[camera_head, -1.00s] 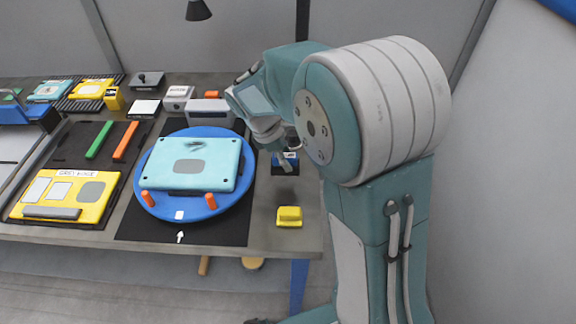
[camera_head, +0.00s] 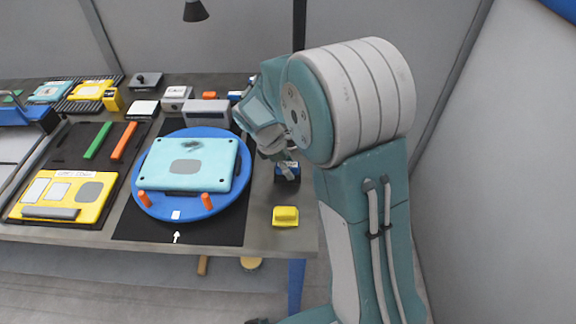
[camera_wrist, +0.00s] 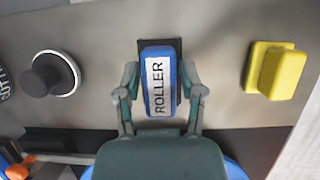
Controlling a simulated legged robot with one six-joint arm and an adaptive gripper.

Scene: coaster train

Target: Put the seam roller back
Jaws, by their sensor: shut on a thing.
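The seam roller (camera_wrist: 158,85) shows in the wrist view as a blue block with a white label reading ROLLER. It lies between the two fingers of my gripper (camera_wrist: 162,88), which is shut on it. A black holder (camera_wrist: 176,47) shows behind and beside the blue block; I cannot tell whether the roller is fully seated in it. In the head view, my gripper (camera_head: 288,168) is low over the dark holder (camera_head: 287,180) at the table's right side. The roller's lower part is hidden.
A yellow block (camera_head: 285,216) stands in front of the holder. A black round knob (camera_wrist: 50,74) is on the other side. The blue turntable (camera_head: 160,208) with a light-blue panel (camera_head: 200,155) is to the left. Bare table lies around the holder.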

